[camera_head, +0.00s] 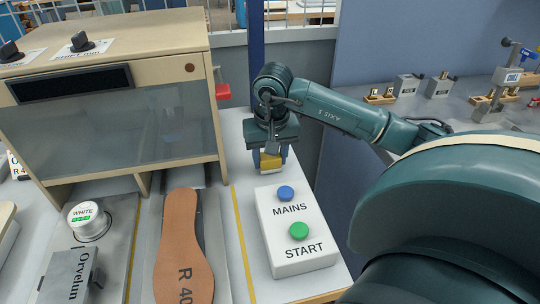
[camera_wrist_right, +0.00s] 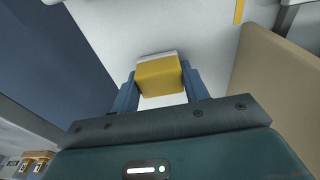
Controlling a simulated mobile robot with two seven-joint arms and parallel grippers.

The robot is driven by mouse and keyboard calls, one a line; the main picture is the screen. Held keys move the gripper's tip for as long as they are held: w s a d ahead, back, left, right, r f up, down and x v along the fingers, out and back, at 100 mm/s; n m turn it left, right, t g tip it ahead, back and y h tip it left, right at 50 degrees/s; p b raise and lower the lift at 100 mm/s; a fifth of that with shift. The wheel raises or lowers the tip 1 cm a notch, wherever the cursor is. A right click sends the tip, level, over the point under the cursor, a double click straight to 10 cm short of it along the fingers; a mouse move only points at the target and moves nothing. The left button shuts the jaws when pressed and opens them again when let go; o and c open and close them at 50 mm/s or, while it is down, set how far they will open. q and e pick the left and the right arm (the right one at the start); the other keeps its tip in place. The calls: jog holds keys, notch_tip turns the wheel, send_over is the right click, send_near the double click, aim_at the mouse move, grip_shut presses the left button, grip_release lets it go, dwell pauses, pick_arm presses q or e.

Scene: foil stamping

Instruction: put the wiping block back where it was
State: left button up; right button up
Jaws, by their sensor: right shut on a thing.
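The wiping block is yellow with a pale layer on its far side. My right gripper (camera_head: 270,158) is shut on the wiping block (camera_head: 271,163), just behind the white control box, over the white tabletop. In the right wrist view, the block (camera_wrist_right: 160,78) sits between the two blue fingers of my right gripper (camera_wrist_right: 160,88). White surface shows beyond it; I cannot tell whether the block touches that surface. My left gripper is in neither view.
The white control box (camera_head: 297,262) has a blue MAINS button and a green START button. A beige cabinet (camera_head: 190,45) with a glass front stands left of my gripper. A brown insole (camera_head: 178,245), a WHITE tin (camera_head: 86,215) and a grey Orvelun block (camera_head: 68,278) lie in front.

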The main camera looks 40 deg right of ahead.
aim_at(271, 160)
jog(key=shift+f, duration=0.2)
jog(key=o, duration=1)
jog(key=shift+c, duration=0.2)
notch_tip(271, 160, up, 12)
jog(key=s, duration=0.1)
jog(key=shift+s+a+r+p, duration=0.15)
jog(key=shift+a+r+p, duration=0.05)
jog(key=shift+a+p, duration=0.2)
